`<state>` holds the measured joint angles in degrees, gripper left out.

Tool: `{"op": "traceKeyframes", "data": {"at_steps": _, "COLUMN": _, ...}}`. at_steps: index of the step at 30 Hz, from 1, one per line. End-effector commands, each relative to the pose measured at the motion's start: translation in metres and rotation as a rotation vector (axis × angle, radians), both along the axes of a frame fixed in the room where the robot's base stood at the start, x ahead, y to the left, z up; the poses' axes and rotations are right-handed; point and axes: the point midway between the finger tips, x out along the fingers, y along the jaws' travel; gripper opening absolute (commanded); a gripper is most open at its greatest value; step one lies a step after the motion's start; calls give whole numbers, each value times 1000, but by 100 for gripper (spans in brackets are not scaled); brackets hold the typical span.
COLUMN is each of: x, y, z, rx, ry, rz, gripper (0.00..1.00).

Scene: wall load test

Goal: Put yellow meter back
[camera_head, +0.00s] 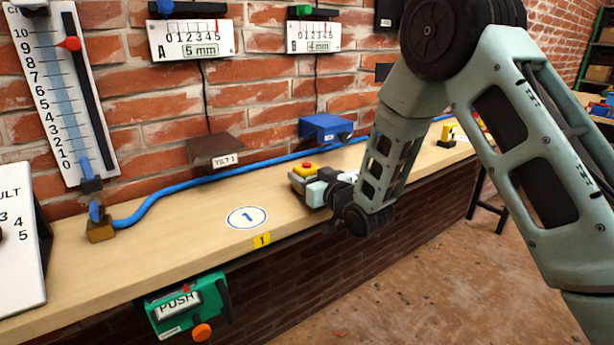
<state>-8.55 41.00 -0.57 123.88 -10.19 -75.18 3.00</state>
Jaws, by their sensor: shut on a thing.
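A small yellow device with a red button on top (304,168), which looks like the yellow meter, is at the wall-side end of my gripper (318,188). My gripper is low over the wooden bench and shut on this device. The gripper and wrist hide part of its right side and its lower part, so I cannot tell whether it touches the bench top. A round white mark with a blue 1 (247,217) lies bare on the bench to its left.
A blue hose (160,205) runs along the bench. A green PUSH device (188,307) hangs at the front edge. A yellow and black object (447,133) stands farther right.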

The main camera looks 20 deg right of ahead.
Motion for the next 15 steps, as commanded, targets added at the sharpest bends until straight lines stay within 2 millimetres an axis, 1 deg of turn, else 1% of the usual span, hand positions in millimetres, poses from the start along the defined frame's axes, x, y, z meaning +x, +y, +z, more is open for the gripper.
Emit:
{"op": "traceKeyframes", "data": {"at_steps": 1, "x": 0, "y": 0, "z": -2, "rx": 1, "ry": -2, "rz": 0, "gripper": 13}}
{"op": "traceKeyframes", "data": {"at_steps": 2, "x": 0, "y": 0, "z": -2, "rx": 0, "ry": 0, "rz": 0, "gripper": 59}}
{"op": "traceKeyframes", "data": {"at_steps": 3, "x": 0, "y": 0, "z": -1, "rx": 0, "ry": 0, "rz": 0, "gripper": 70}}
{"op": "traceKeyframes", "data": {"at_steps": 4, "x": 0, "y": 0, "z": -1, "rx": 0, "ry": 0, "rz": 0, "gripper": 73}}
{"op": "traceKeyframes", "data": {"at_steps": 11, "x": 0, "y": 0, "z": -1, "rx": 0, "ry": 0, "rz": 0, "gripper": 73}}
{"op": "traceKeyframes", "data": {"at_steps": 15, "x": 0, "y": 0, "z": 4, "rx": 0, "ry": 0, "rz": 0, "gripper": 73}}
